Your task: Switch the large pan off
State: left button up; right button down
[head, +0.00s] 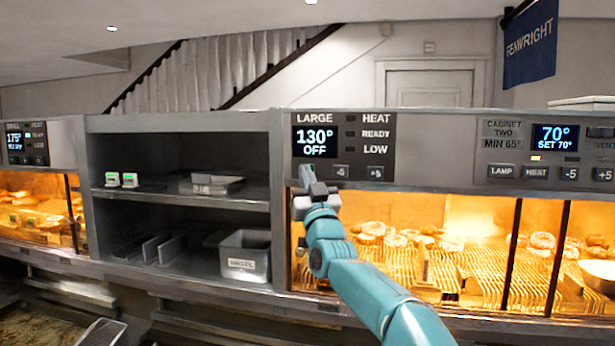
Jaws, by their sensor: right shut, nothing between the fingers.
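The large pan's control panel (343,148) is on the dark fascia in the middle of the head view, under the label LARGE. Its display (315,141) reads 130° and OFF. The HEAT, READY and LOW lamps look unlit. A minus button (341,171) and a plus button (375,173) show along the panel's lower edge. My right gripper (308,172) is shut and empty, its tip just below the display at the panel's lower left. My left gripper is not in view.
The small pan's panel (25,146) is at far left. The cabinet two panel (545,150) is at right, above a lit cabinet with food on racks. Grey shelves (180,192) with metal containers stand left of my right arm.

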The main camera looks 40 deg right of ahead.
jog(key=s+a+b, duration=0.4)
jog(key=b, duration=0.1)
jog(key=shift+a+b, duration=0.3)
jog(key=shift+b, duration=0.1)
jog(key=shift+d, duration=0.1)
dwell(0.6)
